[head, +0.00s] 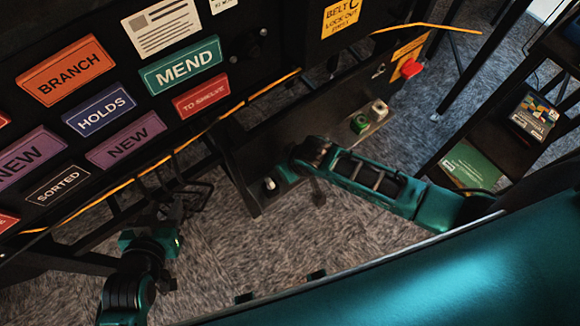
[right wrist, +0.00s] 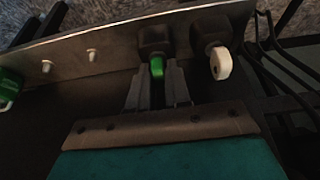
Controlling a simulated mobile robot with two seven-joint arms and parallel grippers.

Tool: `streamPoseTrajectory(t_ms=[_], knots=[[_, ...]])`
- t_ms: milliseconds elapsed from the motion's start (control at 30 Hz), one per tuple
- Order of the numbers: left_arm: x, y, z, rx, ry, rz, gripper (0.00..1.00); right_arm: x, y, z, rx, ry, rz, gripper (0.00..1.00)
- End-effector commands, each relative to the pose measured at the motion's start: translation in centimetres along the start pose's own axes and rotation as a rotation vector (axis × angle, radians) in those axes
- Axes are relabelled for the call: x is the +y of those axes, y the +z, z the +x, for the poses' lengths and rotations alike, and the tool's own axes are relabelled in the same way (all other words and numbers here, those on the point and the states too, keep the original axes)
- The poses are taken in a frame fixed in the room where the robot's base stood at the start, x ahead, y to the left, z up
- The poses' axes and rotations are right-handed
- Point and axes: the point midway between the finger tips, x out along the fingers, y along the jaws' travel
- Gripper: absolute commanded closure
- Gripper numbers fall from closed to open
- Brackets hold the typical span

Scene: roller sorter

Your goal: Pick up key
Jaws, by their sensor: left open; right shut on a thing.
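In the right wrist view, a small green piece, apparently the key (right wrist: 157,67), sits at a dark block on the metal panel edge. My right gripper (right wrist: 157,80) is shut on it, with one finger on each side. My left gripper (head: 172,212) is open and empty, low at the left below the sign rack.
A white round knob (right wrist: 220,63) is close beside the right fingers. A green button (head: 359,123) and a cream button (head: 378,110) stand farther along the panel, with a red stop button (head: 411,68) beyond. The black sign rack (head: 110,90) fills the upper left.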

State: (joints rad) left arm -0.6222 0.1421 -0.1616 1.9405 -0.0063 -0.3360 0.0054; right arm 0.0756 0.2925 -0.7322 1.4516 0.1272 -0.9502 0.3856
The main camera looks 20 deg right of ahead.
Motion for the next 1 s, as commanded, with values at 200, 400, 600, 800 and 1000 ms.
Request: streamPoseTrajectory(t_ms=[200,400,600,800,1000], knots=[[0.1,0.1,-0.2,-0.005,0.001,-0.001,0.57,0.0,-0.2,-0.3,0.001,0.000,0.000,1.00],[0.1,-0.5,-0.7,-0.006,0.002,-0.001,0.57,0.0,-1.0,-2.4,0.003,-0.001,0.000,1.00],[0.1,-1.4,-1.2,-0.005,0.002,-0.001,0.57,0.0,-2.7,-6.3,0.005,-0.002,0.000,1.00],[0.1,-1.3,-1.2,-0.004,0.003,-0.001,0.57,0.0,-4.8,-11.3,0.006,-0.001,-0.001,1.00],[0.1,-1.3,-1.2,-0.005,0.003,-0.001,0.57,0.0,-6.6,-15.7,0.005,-0.001,0.000,1.00]])
